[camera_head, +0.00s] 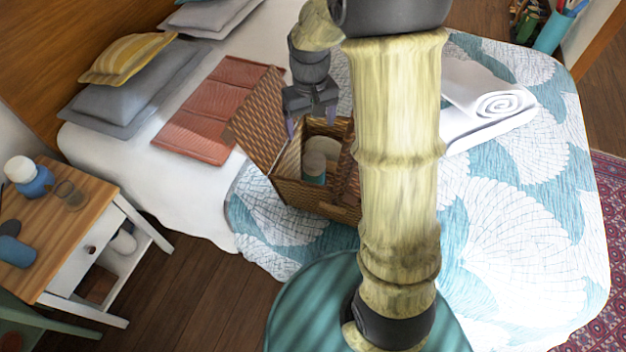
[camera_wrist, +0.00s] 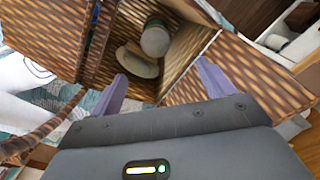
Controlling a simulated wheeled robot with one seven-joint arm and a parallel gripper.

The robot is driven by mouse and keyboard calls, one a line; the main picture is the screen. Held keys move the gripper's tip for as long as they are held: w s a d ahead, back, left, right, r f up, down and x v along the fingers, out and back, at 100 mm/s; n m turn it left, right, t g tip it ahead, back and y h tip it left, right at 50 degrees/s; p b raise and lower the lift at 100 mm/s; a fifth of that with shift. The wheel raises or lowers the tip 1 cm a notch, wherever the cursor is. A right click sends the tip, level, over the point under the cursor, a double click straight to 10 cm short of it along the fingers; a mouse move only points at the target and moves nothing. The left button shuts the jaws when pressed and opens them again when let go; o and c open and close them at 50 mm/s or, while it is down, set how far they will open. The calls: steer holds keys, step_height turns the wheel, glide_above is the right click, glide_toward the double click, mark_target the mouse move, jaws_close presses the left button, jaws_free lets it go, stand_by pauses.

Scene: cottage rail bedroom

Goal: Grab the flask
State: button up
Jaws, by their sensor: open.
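A flask-like cylinder with a pale top and teal side (camera_head: 314,168) stands inside an open wicker basket (camera_head: 318,201) on the bed. In the wrist view the cylinder (camera_wrist: 155,40) shows between the basket walls, beyond my fingertips. A pale rounded item (camera_wrist: 137,62) sits against it. My gripper (camera_head: 310,120) is above the basket opening, its two purple fingers apart and empty. In the wrist view my gripper (camera_wrist: 162,72) points into the basket and touches neither item. The lower part of the cylinder is partly hidden by the basket wall.
The basket's raised lid (camera_head: 258,120) leans to the left. A nightstand (camera_head: 100,205) holds a blue bottle with a white cap (camera_head: 30,176) and a glass (camera_head: 70,194). Rolled white towels (camera_head: 490,110) lie right on the bed. A folded red blanket (camera_head: 205,115) lies left.

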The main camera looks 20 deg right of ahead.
mark_target(312, 159)
steer(key=shift+s+d+r, duration=0.1)
steer(key=shift+s+d, duration=0.05)
steer(key=shift+s, duration=0.05)
step_height(312, 159, down, 11)
steer(key=shift+f, duration=0.6)
steer(key=shift+w+d+f, duration=0.1)
steer(key=shift+d+f, duration=0.05)
steer(key=shift+f, duration=1.15)
steer(key=shift+d+f, duration=0.15)
steer(key=shift+f, duration=1.15)
steer(key=c, duration=1.4)
steer(key=shift+o, duration=0.2)
steer(key=shift+r, duration=0.1)
